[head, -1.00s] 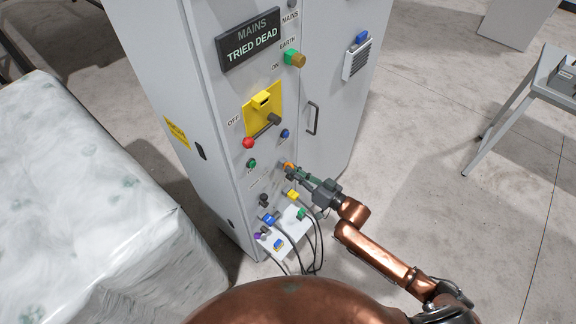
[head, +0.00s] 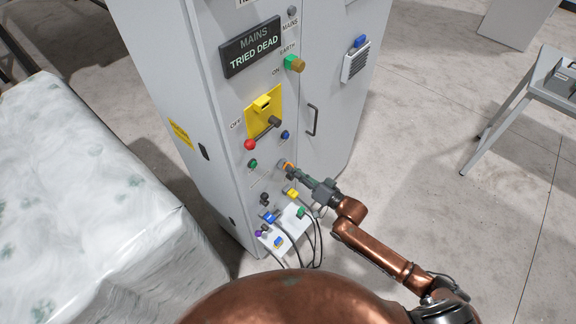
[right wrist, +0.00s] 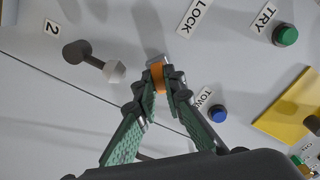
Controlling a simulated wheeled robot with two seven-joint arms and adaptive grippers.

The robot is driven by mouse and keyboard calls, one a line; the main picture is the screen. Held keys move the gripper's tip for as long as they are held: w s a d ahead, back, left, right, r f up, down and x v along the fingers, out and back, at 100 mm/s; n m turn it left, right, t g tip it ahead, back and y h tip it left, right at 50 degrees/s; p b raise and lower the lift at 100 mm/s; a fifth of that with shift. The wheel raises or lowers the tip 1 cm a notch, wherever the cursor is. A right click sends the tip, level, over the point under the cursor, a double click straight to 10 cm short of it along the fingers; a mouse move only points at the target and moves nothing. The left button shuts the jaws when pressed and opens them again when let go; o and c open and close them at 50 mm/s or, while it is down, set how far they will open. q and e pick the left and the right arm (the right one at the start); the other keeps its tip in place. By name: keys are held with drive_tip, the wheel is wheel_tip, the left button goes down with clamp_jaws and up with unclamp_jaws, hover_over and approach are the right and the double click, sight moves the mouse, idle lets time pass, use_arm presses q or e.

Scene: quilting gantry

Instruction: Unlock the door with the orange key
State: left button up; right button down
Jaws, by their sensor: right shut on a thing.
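The orange key (right wrist: 158,77) is between the fingertips of my right gripper (right wrist: 160,92), which is shut on it. The key is up against the cabinet front at a lock below the LOCK label (right wrist: 194,17). The fingers hide how far it sits in the lock. In the head view the right gripper (head: 291,170) reaches the cabinet from the right, and a bit of orange shows at its tip. The cabinet door (head: 330,75) with its dark handle (head: 312,120) looks closed. My left gripper is not in view.
A yellow plate with a red-knobbed lever (head: 250,144) stands above the lock, beside OFF. A white panel with plugs and hanging cables (head: 288,233) is below. A wrapped bale (head: 80,190) fills the left. A side table (head: 540,85) stands right; the floor between is clear.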

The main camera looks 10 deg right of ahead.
drive_tip(key=shift+m+p, duration=0.35)
drive_tip(key=shift+m, duration=0.85)
